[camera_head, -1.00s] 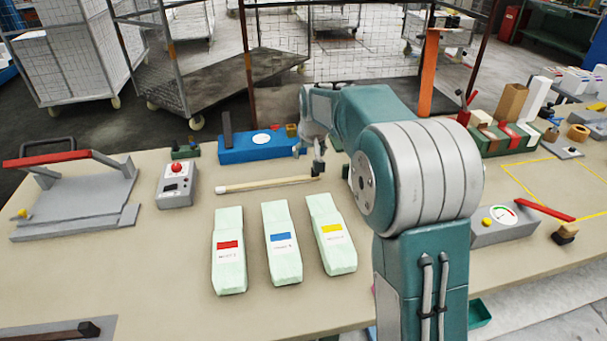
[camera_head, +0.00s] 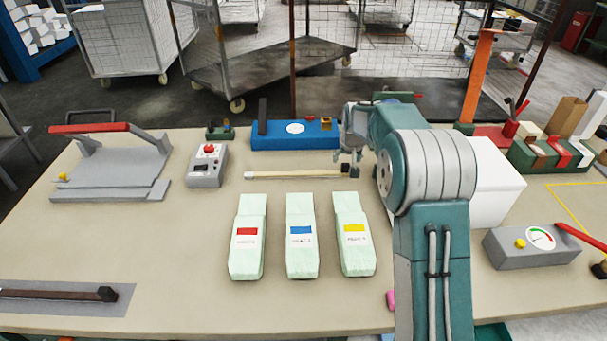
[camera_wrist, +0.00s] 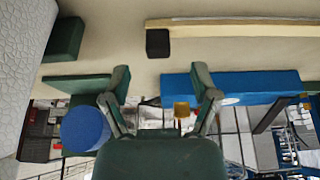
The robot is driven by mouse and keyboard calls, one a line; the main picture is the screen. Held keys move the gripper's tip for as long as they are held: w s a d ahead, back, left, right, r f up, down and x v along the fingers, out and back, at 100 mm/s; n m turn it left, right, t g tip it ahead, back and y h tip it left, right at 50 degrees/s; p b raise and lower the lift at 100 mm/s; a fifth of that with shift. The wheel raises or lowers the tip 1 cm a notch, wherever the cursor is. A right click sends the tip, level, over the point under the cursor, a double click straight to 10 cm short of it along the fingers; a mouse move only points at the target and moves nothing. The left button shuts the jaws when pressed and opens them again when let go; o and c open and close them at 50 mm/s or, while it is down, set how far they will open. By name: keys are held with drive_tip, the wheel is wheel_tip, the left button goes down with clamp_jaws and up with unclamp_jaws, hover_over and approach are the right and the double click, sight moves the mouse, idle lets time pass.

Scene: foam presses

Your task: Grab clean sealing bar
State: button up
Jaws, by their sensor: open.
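A long thin bar (camera_head: 295,174), pale along its length with a dark block at its right end, lies on the table behind three pale green packs. In the wrist view the bar (camera_wrist: 235,31) runs along the top with its dark end block (camera_wrist: 158,43) near the middle. My gripper (camera_head: 347,160) is by the bar's right end. In the wrist view my gripper (camera_wrist: 160,83) is open and empty, its two fingertips apart from the bar. A second, dark bar (camera_head: 50,293) lies on a grey mat at the front left. Which bar is clean is not marked.
A blue box (camera_head: 280,136) stands behind the bar. Packs with red (camera_head: 246,240), blue (camera_head: 300,240) and yellow (camera_head: 354,240) labels stand in front. A grey press (camera_head: 110,170) and control box (camera_head: 206,167) are left. A white block (camera_head: 497,180) stands behind my arm.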

sight(346, 164)
drive_tip(key=x, duration=0.4)
drive_tip(key=shift+w+d+f, duration=0.15)
drive_tip(key=shift+f, duration=0.05)
clamp_jaws()
drive_tip(key=shift+r, duration=0.1)
